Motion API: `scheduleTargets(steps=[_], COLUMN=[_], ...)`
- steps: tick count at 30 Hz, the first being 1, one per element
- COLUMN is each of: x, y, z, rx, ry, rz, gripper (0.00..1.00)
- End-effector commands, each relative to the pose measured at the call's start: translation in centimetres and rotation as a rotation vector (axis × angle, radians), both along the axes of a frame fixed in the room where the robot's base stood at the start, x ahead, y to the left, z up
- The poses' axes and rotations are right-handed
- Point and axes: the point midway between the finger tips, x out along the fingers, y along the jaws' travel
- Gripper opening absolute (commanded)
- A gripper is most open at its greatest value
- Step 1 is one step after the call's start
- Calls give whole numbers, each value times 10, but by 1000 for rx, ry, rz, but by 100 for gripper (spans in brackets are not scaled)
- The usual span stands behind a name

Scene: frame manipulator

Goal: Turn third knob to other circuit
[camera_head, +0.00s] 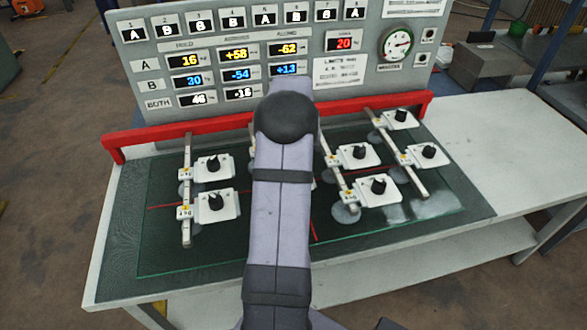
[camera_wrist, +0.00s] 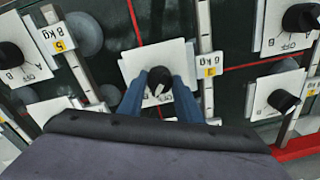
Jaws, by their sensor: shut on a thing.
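In the wrist view my gripper (camera_wrist: 160,84) has its two blue fingers closed on either side of a black knob (camera_wrist: 159,77). The knob stands on a white plate (camera_wrist: 133,66), and its white pointer mark shows between the fingers. A small yellow tag (camera_wrist: 210,71) sits beside this plate; its number is too small to read surely. In the head view my arm hides the gripper and the held knob. The sign board (camera_head: 270,60) behind the table has a numbered top row, where the window under 3 (camera_head: 201,22) reads B.
Other knobs on white plates stand close by, such as one at the left (camera_head: 214,163) and one at the right (camera_head: 379,184). Metal bars (camera_head: 187,205) run between them. A red rail (camera_head: 150,137) crosses behind. The table's right side (camera_head: 500,150) is clear.

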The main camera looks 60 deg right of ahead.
Motion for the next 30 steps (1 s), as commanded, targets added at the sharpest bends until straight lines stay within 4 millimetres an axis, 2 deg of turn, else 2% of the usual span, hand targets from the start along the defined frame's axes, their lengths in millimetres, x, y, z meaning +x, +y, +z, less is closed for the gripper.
scheduleTargets(steps=[8, 30], x=[0, 1], y=[-1, -3], z=[2, 2], rx=[-1, -4], ry=[-2, -1], rz=[196, 897], gripper=[9, 9])
